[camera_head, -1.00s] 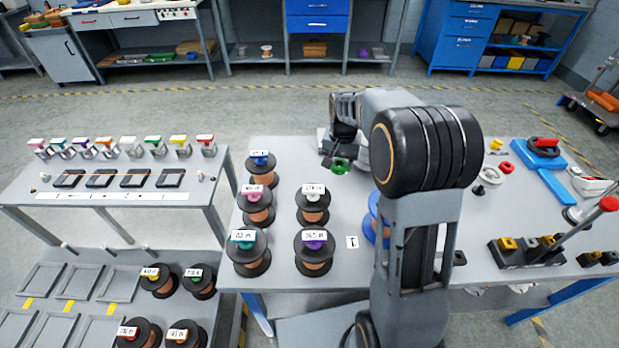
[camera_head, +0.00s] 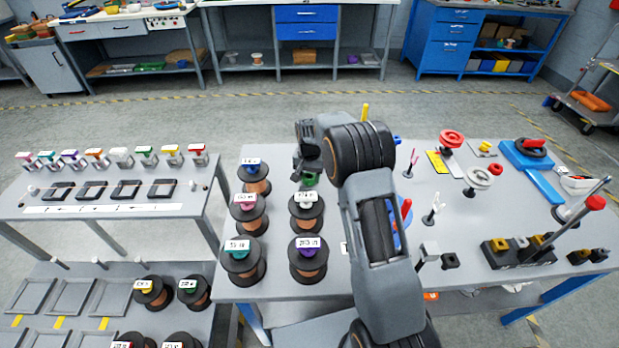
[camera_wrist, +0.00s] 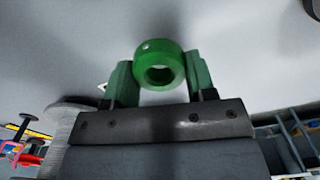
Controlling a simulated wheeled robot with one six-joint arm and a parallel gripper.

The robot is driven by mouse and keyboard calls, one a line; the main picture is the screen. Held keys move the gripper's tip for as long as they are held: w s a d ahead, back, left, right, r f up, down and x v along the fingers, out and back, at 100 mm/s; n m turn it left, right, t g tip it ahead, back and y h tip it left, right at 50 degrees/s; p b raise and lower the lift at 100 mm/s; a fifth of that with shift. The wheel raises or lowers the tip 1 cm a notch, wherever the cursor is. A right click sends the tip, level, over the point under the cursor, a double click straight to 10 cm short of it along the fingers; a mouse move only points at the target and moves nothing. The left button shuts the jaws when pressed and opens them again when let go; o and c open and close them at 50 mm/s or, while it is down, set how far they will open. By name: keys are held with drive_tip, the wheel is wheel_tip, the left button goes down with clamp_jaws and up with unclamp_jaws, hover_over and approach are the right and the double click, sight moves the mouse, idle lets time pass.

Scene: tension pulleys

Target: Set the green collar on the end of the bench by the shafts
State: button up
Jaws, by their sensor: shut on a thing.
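The green collar (camera_wrist: 148,72) is a short ring with a hole through it, seen in the wrist view between the two green finger pads of my gripper (camera_wrist: 160,80). The gripper is shut on it. My arm hides part of the middle.
Several labelled spools (camera_head: 307,258) stand on the bench's left end, close to my gripper. A red-topped pin (camera_head: 406,207), a white stand (camera_head: 432,208) and a red wheel (camera_head: 451,139) stand right of my arm. A separate table with coloured stamps (camera_head: 122,157) is at left.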

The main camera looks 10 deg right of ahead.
drive_tip(key=shift+f, duration=0.5)
drive_tip(key=shift+f, duration=0.1)
drive_tip(key=o, duration=0.9)
wheel_tip(320, 180, up, 12)
drive_tip(key=s+r+n, duration=0.1)
drive_tip(key=s+r, duration=0.4)
drive_tip(key=s, duration=0.1)
drive_tip(key=s+n+t, duration=0.3)
drive_tip(key=s+n, duration=0.1)
drive_tip(key=s, duration=1.9)
drive_tip(key=shift+d+p, duration=0.15)
drive_tip(key=shift+p, duration=0.2)
